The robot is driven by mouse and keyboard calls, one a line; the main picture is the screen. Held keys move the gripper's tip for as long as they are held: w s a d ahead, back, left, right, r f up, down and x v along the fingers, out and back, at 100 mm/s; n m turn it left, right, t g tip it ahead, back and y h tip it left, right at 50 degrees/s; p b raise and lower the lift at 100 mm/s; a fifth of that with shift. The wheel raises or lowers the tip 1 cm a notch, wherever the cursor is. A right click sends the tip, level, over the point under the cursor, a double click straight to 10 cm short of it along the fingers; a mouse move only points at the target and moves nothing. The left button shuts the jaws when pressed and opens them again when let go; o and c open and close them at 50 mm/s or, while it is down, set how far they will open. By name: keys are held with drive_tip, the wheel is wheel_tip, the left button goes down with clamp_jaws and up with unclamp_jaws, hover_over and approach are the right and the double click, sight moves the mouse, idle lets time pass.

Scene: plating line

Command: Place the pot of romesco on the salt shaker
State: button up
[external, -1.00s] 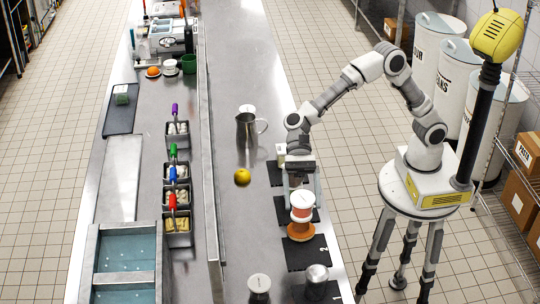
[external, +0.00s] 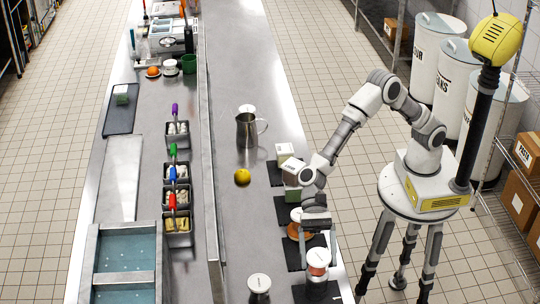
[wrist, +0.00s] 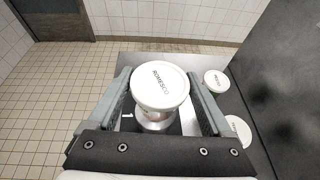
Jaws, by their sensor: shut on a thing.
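The pot of romesco (external: 318,258) has a white lid and a red body. My gripper (external: 318,250) is shut on it, with a finger on either side, and holds it upright. In the wrist view its lid (wrist: 160,86) reads ROMESCO between the fingers. In the wrist view a silver part of the shaker (wrist: 157,124) shows under the pot. The pot hides most of its top, and I cannot tell whether they touch.
An orange round piece (external: 293,231) sits on the mat behind. A white-lidded pot (external: 259,283) stands to the left. A steel pitcher (external: 247,130) and a yellow fruit (external: 242,176) are farther back. The counter's right edge is close.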

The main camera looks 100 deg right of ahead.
drive_tip(key=shift+f, duration=0.25)
drive_tip(key=shift+f, duration=0.2)
drive_tip(key=o, duration=1.2)
drive_tip(key=shift+r, duration=0.1)
drive_tip(key=shift+r, duration=0.2)
drive_tip(key=v, duration=1.2)
drive_tip(key=shift+f, duration=0.1)
